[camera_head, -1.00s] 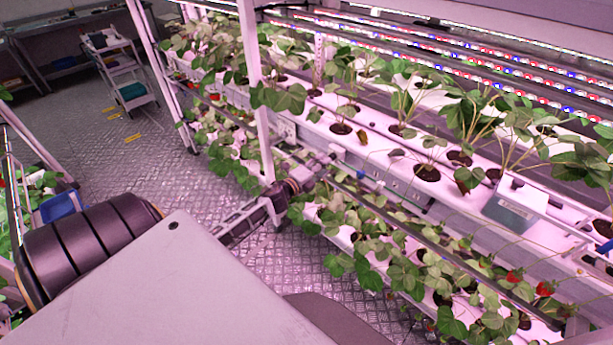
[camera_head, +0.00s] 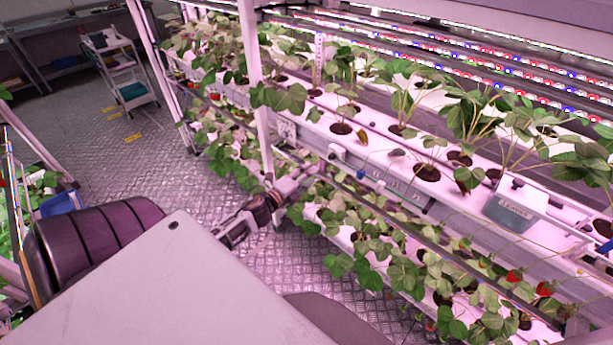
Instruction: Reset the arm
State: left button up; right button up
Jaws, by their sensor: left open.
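My left arm comes in from the lower left, mostly hidden behind my own pale body panel. Its gripper (camera_head: 300,178) is in the middle of the head view, close to the front edge of the berry rack (camera_head: 395,187). It is open, and no object shows between its small, partly blurred fingers. The leaves of the lower plant row lie just below and to the right of it. My right gripper is not in view.
Strawberry plants (camera_head: 470,115) fill the upper trough, with red berries (camera_head: 514,275) at lower right. A clear box (camera_head: 515,205) sits on the rack. A white upright post (camera_head: 258,100) stands close to the gripper. A trolley (camera_head: 120,70) stands in the aisle; the metal floor (camera_head: 110,165) is mostly free.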

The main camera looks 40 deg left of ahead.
pick_arm(q)
jog(key=shift+s, duration=0.1)
dwell(0.8)
